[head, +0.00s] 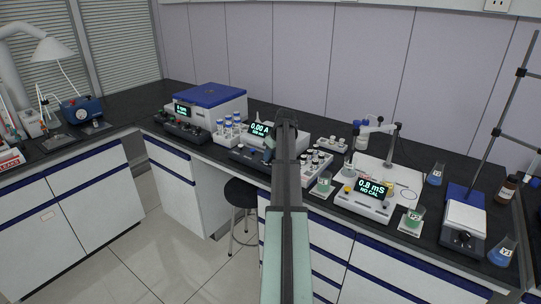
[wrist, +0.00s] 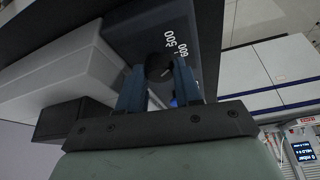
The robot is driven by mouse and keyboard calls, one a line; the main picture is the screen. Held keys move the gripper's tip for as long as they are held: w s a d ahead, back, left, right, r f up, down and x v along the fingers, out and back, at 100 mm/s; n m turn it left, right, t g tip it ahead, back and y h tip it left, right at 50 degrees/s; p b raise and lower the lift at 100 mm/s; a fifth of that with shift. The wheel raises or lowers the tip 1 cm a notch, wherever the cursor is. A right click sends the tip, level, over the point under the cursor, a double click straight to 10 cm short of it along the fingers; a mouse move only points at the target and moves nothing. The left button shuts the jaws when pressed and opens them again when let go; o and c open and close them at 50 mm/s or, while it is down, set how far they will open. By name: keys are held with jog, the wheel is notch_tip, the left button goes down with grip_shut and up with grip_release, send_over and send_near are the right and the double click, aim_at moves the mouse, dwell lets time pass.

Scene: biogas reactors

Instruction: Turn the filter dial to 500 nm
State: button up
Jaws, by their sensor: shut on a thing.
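The filter dial (wrist: 158,66) is a dark round knob on a dark sloping panel, with white marks reading 500 and 600 beside it in the wrist view. My gripper (wrist: 160,82) has its two blue fingers on either side of the dial, shut on it. The fingers hide part of the dial, and I cannot tell where its pointer stands. In the head view the photometer (head: 259,130) has a lit display reading 0.00 A, with a smaller line below that is hard to read. My arm covers the middle of this instrument and its dial.
A blue-lidded centrifuge (head: 212,100) and a rack of blue-capped tubes (head: 229,128) stand left of the photometer.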

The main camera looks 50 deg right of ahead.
jog(key=shift+n+y, duration=0.4)
jog(key=shift+n, duration=0.5)
jog(key=o, duration=1)
jog(key=shift+o, duration=0.2)
